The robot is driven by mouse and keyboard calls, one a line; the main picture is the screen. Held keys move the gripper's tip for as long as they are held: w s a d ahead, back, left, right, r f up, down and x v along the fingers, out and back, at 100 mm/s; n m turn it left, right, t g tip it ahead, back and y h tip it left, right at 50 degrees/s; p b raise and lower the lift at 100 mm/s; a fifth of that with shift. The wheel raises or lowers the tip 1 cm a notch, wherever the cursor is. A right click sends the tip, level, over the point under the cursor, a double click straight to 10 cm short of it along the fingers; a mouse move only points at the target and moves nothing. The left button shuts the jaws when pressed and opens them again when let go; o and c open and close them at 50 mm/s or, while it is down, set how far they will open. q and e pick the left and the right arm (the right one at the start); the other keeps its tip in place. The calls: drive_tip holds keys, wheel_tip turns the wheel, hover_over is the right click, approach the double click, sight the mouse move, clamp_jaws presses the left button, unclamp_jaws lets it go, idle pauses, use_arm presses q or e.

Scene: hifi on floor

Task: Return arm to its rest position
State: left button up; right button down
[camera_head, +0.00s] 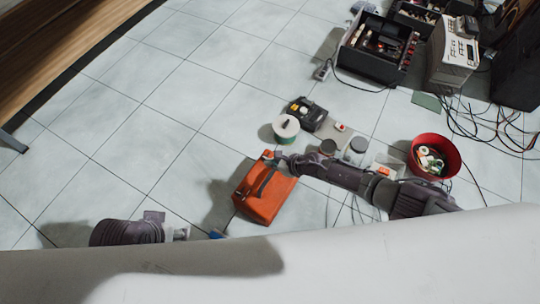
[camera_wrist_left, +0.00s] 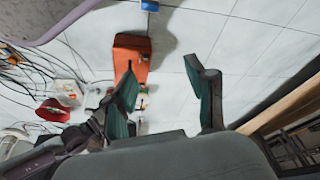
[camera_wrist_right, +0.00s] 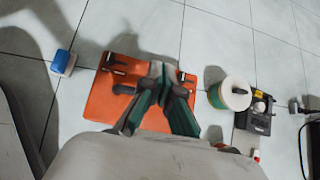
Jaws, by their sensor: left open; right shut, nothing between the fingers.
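My right arm comes in from the right in the head view, and its gripper (camera_head: 281,160) is over the far end of an orange case (camera_head: 264,205) with a dark handle. In the right wrist view the right gripper's fingers (camera_wrist_right: 161,72) are together with nothing between them, above the orange case (camera_wrist_right: 103,103); whether they touch it I cannot tell. My left gripper (camera_head: 184,233) is low at the left in the head view, partly hidden by my white body. In the left wrist view the left gripper (camera_wrist_left: 160,78) is open and empty.
A white-green spool (camera_head: 286,128), a black device (camera_head: 307,113), a red bucket (camera_head: 436,156) and a small blue item (camera_head: 216,235) are near the case. Open electronics boxes (camera_head: 375,48) and loose cables lie at the upper right. The tiled floor left of the case is clear.

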use_arm(q)
drive_tip(key=shift+w+p, duration=0.3)
drive_tip(key=shift+p, duration=0.45)
use_arm(e)
drive_tip(key=shift+w+a+r, duration=0.1)
drive_tip(key=shift+r, duration=0.5)
drive_tip(key=shift+w+a+r, duration=0.1)
drive_tip(key=shift+r, duration=0.5)
